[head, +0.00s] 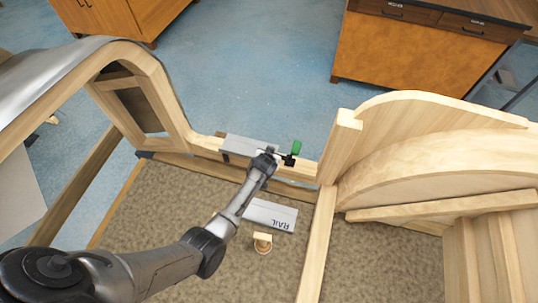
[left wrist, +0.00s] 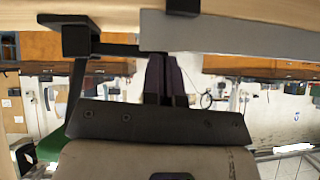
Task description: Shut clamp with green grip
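The clamp (head: 289,160) is black with a green grip (head: 297,147) and sits on the wooden beam at the right end of a grey plate. In the left wrist view its black jaw (left wrist: 76,38) is at the upper left against the wood, and the green grip (left wrist: 46,148) is at the lower left, partly hidden by my gripper body. My left gripper (head: 270,152) is just left of the clamp, at the beam. Its fingers (left wrist: 165,78) appear together with nothing visible between them, below the grey plate and beside the clamp. My right gripper is not in view.
The grey plate (head: 238,147) lies along the beam. A second plate marked RAIL (head: 270,215) and a small wooden piece (head: 262,242) are on the brown carpet. A curved wooden frame (head: 430,150) stands to the right, another arched frame (head: 160,85) to the left.

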